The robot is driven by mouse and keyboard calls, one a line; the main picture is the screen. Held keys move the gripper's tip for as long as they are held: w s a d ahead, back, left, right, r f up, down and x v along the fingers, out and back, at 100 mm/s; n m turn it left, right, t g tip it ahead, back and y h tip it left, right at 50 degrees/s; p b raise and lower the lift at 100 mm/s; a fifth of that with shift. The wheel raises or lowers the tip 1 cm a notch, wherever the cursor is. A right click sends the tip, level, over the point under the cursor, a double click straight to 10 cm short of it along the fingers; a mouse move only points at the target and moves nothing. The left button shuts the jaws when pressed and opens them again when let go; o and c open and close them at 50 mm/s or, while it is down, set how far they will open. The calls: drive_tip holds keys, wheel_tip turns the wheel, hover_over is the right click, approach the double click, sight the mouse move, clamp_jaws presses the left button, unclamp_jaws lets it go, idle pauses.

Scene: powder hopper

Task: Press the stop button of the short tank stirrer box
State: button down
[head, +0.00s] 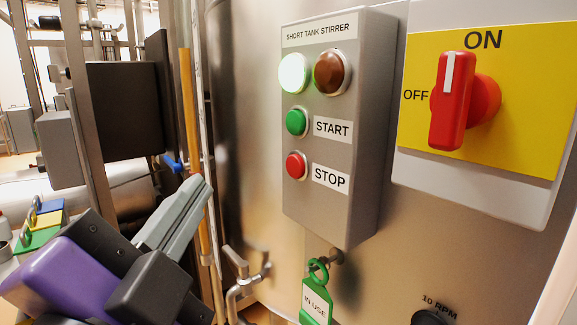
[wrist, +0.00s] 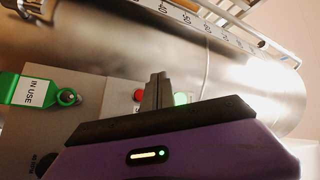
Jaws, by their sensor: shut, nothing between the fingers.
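The grey short tank stirrer box (head: 340,215) is fixed to the steel tank in the head view. Its red stop button (head: 296,166) sits below the green start button (head: 296,122), each with a label on its right. Above them are a brightly lit pale green lamp (head: 294,73) and a dark red-brown lamp (head: 331,72). My gripper (head: 200,188) is shut and empty, left of the box, with a gap to the stop button.
A yellow panel (head: 420,155) with a red ON/OFF rotary switch (head: 450,100) is right of the box. A green IN USE tag (head: 316,302) hangs below it. A tap (head: 243,280) projects from the tank at lower left. A dark knob (head: 430,317) is marked 10 RPM.

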sight(295, 166)
drive_tip(key=shift+d, duration=0.1)
drive_tip(key=w+d+p, duration=0.1)
drive_tip(key=w+d, duration=0.4)
drive_tip(key=d, duration=0.2)
drive_tip(key=shift+w+d, duration=0.1)
drive_tip(key=shift+d, duration=0.1)
idle(2.2)
drive_tip(key=shift+w+d, duration=0.1)
drive_tip(key=shift+d, duration=0.1)
drive_tip(key=shift+w+d, duration=0.25)
drive_tip(key=shift+d, duration=0.1)
idle(0.9)
drive_tip(key=shift+s+a+b, duration=0.1)
drive_tip(key=shift+b, duration=0.2)
drive_tip(key=shift+s+a, duration=0.4)
drive_tip(key=shift+a, duration=0.2)
drive_tip(key=shift+a, duration=0.1)
